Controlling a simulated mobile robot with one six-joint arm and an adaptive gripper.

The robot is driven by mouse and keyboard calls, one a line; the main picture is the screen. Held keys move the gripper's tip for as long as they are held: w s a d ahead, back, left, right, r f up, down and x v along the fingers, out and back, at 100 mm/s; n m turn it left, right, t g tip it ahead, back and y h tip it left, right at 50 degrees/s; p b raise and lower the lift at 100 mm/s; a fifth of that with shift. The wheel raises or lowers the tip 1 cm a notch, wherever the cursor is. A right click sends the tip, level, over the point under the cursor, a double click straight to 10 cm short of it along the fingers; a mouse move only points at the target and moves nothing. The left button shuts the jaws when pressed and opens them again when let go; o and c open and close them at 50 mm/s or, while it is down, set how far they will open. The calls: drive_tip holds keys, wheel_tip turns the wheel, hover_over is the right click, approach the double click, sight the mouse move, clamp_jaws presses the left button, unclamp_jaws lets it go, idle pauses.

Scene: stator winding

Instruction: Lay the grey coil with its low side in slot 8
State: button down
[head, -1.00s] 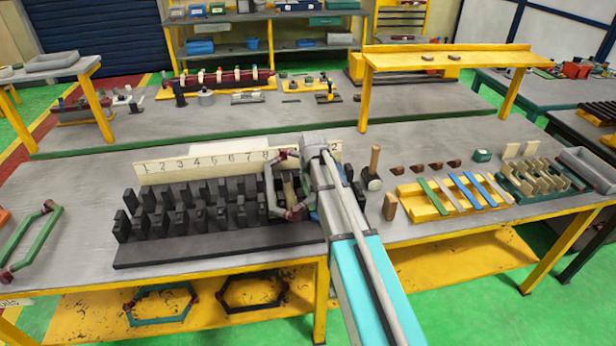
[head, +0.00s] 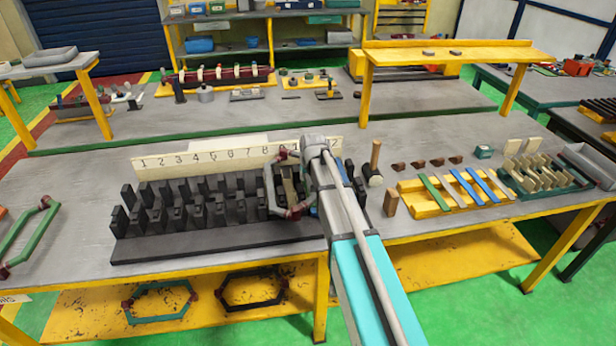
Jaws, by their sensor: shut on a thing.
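The grey coil (head: 268,187), a hexagonal loop with dark red ends, is at the right part of the black slotted stator block (head: 200,250). It stands around the 8 on the numbered strip (head: 205,157). My gripper (head: 290,184) is shut on the grey coil, largely hidden behind my own arm. The coil's left side is at the block's teeth; I cannot tell which slot it lines up with or whether it is inside one. Its right side is hidden by my arm. The strip's numbers past 8 are partly covered.
A green coil (head: 30,236) lies at the table's left end. A mallet (head: 375,165) and a wooden block (head: 390,203) stand right of my arm. A yellow tray (head: 432,208) holds coloured strips.

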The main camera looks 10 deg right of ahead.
drive_tip(key=shift+f+b, duration=1.2)
drive_tip(key=shift+f, duration=0.05)
idle(0.8)
drive_tip(key=shift+c, duration=1.8)
unclamp_jaws()
drive_tip(key=shift+r+p, duration=0.85)
wheel_tip(320, 180, up, 8)
drive_tip(key=p, duration=0.7)
drive_tip(key=shift+f, duration=0.25)
drive_tip(key=shift+f, duration=0.2)
wheel_tip(320, 180, down, 9)
drive_tip(key=b, duration=0.8)
drive_tip(key=shift+r+b, duration=0.1)
drive_tip(key=shift+b, duration=0.25)
